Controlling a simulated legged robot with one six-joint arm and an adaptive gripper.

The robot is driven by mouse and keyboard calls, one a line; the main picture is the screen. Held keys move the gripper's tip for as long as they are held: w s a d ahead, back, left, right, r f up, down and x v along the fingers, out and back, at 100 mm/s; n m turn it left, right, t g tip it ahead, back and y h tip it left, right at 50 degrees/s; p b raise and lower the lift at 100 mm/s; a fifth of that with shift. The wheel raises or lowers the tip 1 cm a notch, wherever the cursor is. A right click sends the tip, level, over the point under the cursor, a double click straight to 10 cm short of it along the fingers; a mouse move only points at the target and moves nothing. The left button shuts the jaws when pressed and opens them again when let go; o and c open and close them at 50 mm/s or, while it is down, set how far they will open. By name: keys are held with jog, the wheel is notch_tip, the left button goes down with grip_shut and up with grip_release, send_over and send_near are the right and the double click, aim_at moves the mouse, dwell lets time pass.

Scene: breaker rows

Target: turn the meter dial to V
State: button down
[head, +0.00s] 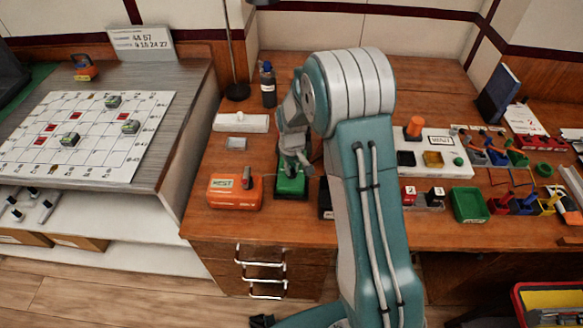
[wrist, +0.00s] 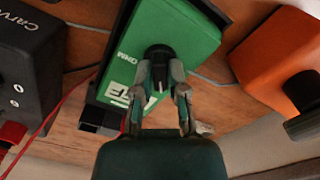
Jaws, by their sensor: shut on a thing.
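The meter is a green box (head: 291,184) on the wooden desk in the head view, largely under my arm. In the wrist view its green face (wrist: 190,32) fills the upper middle, with white lettering partly covered by my gripper. The black round dial (wrist: 159,52) sits on that face. My gripper (wrist: 160,78) is shut on the dial, with a finger on each side of it. In the head view my gripper (head: 292,163) comes down onto the meter. The dial's pointer and the V mark are hidden or too small to read.
An orange box (head: 235,193) stands left of the meter in the head view. A black box (wrist: 28,70) with a red lead lies at the left in the wrist view. A white strip (head: 240,123) and a dark bottle (head: 268,84) stand behind. Coloured bins (head: 470,205) are at the right.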

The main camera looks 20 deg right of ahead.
jog(key=m, duration=0.6)
jog(key=shift+m, duration=0.3)
dwell(0.4)
jog(key=c, duration=0.7)
grip_release()
jog(key=shift+o, duration=0.2)
notch_tip(320, 180, up, 12)
